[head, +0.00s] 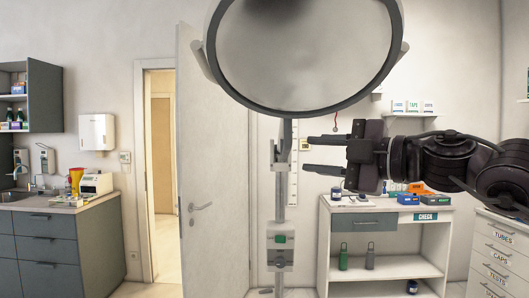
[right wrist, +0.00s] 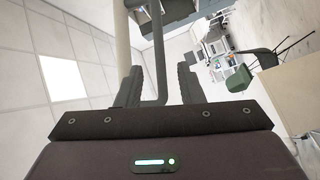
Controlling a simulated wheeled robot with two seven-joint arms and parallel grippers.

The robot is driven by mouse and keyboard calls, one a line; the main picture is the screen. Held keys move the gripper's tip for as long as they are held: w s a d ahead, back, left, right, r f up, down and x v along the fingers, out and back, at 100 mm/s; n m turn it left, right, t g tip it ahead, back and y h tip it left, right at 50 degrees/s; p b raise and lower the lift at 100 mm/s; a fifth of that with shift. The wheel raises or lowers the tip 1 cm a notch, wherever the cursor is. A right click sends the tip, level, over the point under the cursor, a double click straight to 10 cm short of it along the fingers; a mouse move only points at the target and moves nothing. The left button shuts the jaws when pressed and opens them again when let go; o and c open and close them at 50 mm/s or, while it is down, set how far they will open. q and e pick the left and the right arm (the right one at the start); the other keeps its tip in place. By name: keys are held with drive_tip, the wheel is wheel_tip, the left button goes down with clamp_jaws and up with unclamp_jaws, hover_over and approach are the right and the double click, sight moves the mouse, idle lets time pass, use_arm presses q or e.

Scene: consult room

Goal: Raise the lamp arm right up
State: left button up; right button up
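The lamp has a large round head (head: 305,50) with a grey rim, at the top of the head view. Below it stands a grey upright pole (head: 280,205) with a small box on it. My right gripper (head: 307,154) comes in from the right, its two fingers apart, with the tips just right of the pole in the picture. In the right wrist view a thin dark bent bar (right wrist: 158,50) runs between the two open fingers (right wrist: 159,85); I cannot tell whether they touch it. A pale tube (right wrist: 122,35) passes beside it. My left gripper is not in view.
A white shelf unit (head: 385,270) with boxes and bottles stands behind my right arm, and a drawer cabinet (head: 497,250) is at the far right. A grey counter (head: 60,245) is at the left, beside an open door (head: 212,160).

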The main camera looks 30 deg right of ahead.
sight(285, 152)
drive_tip(key=p+x, duration=0.5)
drive_tip(key=x, duration=0.1)
drive_tip(key=shift+w+a+r+p, duration=0.15)
drive_tip(key=shift+w+r+p, duration=0.1)
drive_tip(key=shift+w+p, duration=0.15)
drive_tip(key=shift+w+a+f, duration=0.1)
drive_tip(key=shift+w+f, duration=0.1)
drive_tip(key=shift+w, duration=0.05)
clamp_jaws()
